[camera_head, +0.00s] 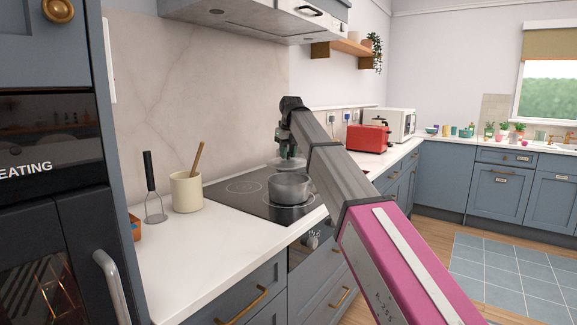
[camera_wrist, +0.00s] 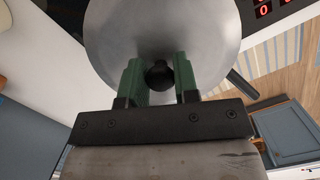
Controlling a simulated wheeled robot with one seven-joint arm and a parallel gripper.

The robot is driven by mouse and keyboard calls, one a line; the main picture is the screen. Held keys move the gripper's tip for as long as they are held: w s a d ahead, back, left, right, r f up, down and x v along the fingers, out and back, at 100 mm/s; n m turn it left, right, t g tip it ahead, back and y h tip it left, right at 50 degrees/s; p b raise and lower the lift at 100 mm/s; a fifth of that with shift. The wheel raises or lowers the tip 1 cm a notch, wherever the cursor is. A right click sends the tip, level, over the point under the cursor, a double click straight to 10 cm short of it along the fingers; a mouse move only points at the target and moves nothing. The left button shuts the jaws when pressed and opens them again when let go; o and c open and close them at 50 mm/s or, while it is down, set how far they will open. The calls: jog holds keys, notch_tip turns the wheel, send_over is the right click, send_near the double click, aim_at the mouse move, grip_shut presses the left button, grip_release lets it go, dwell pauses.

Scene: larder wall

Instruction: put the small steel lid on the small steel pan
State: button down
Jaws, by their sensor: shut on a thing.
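The small steel pan (camera_head: 290,189) stands on the black hob. The small steel lid (camera_head: 290,163) is a little above the pan and appears apart from it. My gripper (camera_head: 285,150) is above the lid, partly hidden by my arm. In the wrist view the lid (camera_wrist: 162,30) is a wide grey disc, and its black knob (camera_wrist: 159,76) sits between the green fingers of my gripper (camera_wrist: 160,72). The gripper is shut on that knob.
The black hob (camera_head: 252,204) is set in the white worktop (camera_head: 200,240). A cream crock (camera_head: 186,192) with a wooden utensil and a masher (camera_head: 153,195) stand to the left. A red toaster (camera_head: 367,138) stands beyond my arm. The range hood (camera_head: 255,18) hangs above.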

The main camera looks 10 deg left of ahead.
jog(key=shift+w+f, duration=0.4)
jog(key=shift+w, duration=0.3)
jog(key=shift+f, duration=2)
jog(key=shift+f, duration=0.65)
jog(key=c, duration=0.9)
grip_release()
jog(key=shift+o, duration=0.2)
jog(key=shift+r, duration=0.55)
jog(key=r, duration=0.4)
jog(key=s+r, duration=0.1)
jog(key=r, duration=0.3)
jog(key=d+r, duration=0.1)
jog(key=r, duration=0.2)
jog(key=shift+s+d+r, duration=0.1)
jog(key=shift+s+r, duration=0.05)
jog(key=shift+r, duration=0.4)
